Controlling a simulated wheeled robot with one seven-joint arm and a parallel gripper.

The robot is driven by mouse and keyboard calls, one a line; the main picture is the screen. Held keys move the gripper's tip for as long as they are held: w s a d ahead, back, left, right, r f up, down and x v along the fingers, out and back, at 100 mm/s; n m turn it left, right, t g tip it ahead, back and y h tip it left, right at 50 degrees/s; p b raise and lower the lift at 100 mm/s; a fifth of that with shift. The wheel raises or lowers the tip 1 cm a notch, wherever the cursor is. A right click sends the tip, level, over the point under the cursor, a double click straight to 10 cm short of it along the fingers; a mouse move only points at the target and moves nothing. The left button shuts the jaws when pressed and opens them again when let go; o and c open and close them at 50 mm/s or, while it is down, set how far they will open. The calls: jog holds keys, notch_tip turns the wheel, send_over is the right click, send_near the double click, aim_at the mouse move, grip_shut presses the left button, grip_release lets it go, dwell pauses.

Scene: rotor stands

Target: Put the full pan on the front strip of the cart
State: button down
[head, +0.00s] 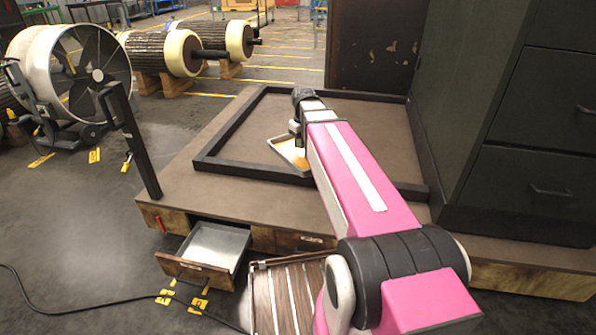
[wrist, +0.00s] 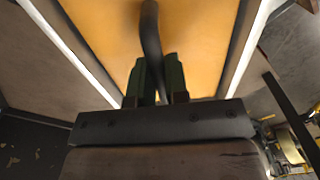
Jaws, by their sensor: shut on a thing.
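The full pan (head: 275,141) is a shallow light metal tray with an orange-yellow filling. In the head view it is by the front rail of the black frame on the bench, partly hidden by my arm. My gripper (head: 298,138) is above it. In the wrist view the pan (wrist: 240,52) fills the middle, and my gripper (wrist: 155,90) is shut on a dark curved handle over the filling. I cannot tell whether the pan rests on the bench or hangs just above it. The cart (head: 262,300), with a brown top and pale strips, stands at the bottom, partly hidden by my arm.
The black frame (head: 225,125) forms a raised rim on the bench (head: 180,185). An open drawer (head: 205,250) juts out left of the cart. A dark post (head: 140,150) stands at the bench's left corner. A dark cabinet (head: 530,130) rises at right. A cable (head: 100,308) lies on the floor.

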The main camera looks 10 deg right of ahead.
jog(key=w+f+n, duration=0.4)
jog(key=w+f, duration=0.1)
jog(key=f, duration=0.5)
jog(key=w+f+n, duration=0.5)
jog(key=f, duration=0.6)
jog(key=shift+w+a+f, duration=0.1)
jog(key=shift+f, duration=7.65)
jog(key=c, duration=1.1)
grip_release()
jog(key=shift+o, duration=0.2)
notch_tip(320, 180, up, 11)
jog(key=s+r+m, duration=0.4)
jog(key=s+m, duration=0.3)
jog(key=s, duration=0.5)
jog(key=s+r+m, duration=0.5)
jog(key=s+m, duration=0.1)
jog(key=s, duration=0.6)
jog(key=shift+s+r+m, duration=0.15)
jog(key=shift+r+m, duration=0.1)
jog(key=shift+m, duration=0.15)
